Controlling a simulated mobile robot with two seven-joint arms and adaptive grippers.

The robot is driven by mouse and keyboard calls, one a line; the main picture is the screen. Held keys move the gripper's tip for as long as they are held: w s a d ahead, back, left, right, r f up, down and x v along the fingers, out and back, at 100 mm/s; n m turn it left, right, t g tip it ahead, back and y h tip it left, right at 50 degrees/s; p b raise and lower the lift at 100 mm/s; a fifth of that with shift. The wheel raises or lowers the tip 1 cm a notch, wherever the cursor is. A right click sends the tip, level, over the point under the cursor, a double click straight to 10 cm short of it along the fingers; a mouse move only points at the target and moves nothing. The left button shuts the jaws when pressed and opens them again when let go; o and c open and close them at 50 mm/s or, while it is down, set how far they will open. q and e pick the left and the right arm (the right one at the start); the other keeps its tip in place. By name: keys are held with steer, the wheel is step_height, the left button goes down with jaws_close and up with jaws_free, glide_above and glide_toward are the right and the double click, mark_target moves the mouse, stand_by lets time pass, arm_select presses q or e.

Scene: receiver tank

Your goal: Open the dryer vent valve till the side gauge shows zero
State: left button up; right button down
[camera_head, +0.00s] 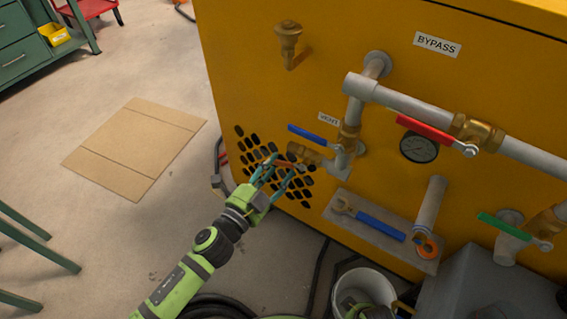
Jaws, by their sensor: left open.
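The vent valve has a brass body (349,135) on a grey pipe. Its blue lever (313,137) points left, across the downward pipe, under a VENT label (329,118). A brass fitting (304,154) sticks out left below the lever. The round dark gauge (418,147) is on the yellow panel to the right; its needle is too small to read. My left gripper (281,172) is open, just below and left of the brass fitting, apart from the blue lever. Whether its fingers touch the fitting I cannot tell.
A red lever (424,129) sits on the bypass pipe, a green lever (508,226) at lower right. A white bucket (383,283) and dark hoses lie on the floor below. Cardboard (135,148) lies on clear floor at left.

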arm_select(q)
steer(key=shift+x, duration=1.35)
arm_select(e)
steer(key=shift+w+r, duration=0.2)
steer(key=shift+r, duration=0.1)
arm_select(q)
jaws_close()
